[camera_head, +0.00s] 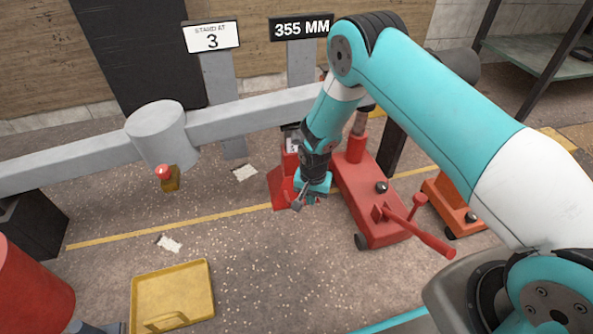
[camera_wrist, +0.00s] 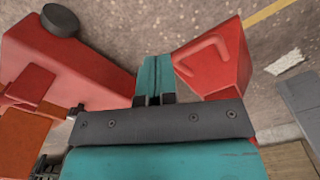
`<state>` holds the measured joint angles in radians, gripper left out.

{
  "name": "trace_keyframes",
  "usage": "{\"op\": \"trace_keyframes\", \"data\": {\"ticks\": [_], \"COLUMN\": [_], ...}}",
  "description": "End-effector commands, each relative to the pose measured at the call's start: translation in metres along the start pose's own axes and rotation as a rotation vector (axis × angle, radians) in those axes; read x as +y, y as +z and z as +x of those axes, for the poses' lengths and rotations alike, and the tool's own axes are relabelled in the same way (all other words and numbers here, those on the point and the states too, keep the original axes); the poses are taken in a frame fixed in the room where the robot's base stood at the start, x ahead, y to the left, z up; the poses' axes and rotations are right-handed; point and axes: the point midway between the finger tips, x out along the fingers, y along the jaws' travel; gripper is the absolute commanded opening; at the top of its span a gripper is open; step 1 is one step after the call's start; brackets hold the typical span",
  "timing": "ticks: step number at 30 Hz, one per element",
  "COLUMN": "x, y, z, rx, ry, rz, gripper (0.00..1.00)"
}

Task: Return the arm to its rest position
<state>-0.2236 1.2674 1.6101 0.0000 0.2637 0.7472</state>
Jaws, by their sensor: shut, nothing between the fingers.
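My turquoise and white arm reaches in from the right in the head view and bends down at the elbow. My gripper (camera_head: 310,197) hangs low between a red block-shaped stand and a red floor jack (camera_head: 372,205). In the wrist view my gripper (camera_wrist: 154,75) shows its turquoise fingers closed together, with nothing between them. The red stand (camera_wrist: 222,60) is just right of the fingers in the wrist view, and the red jack (camera_wrist: 75,70) is on the left. I cannot tell whether the gripper touches either one.
A grey beam (camera_head: 250,112) crosses behind my arm. An orange jack (camera_head: 452,208) stands right of the red one. A yellow tray (camera_head: 172,290) lies at front left, near a red cylinder (camera_head: 30,290). Floor between is mostly clear.

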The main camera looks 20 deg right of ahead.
Motion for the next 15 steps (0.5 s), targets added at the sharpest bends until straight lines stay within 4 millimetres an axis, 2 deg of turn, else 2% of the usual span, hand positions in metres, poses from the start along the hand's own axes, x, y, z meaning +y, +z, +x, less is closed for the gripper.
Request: {"op": "trace_keyframes", "data": {"ticks": [1,4,15], "x": [0.0000,0.0002,0.0002], "y": [0.0000,0.0002,0.0002], "z": [-0.0107,-0.0179,-0.0170], "rx": [0.000,-0.001,-0.001], "ry": [0.000,0.001,0.000], "rz": [0.000,0.000,0.000], "gripper": [0.00,0.00,0.00]}}
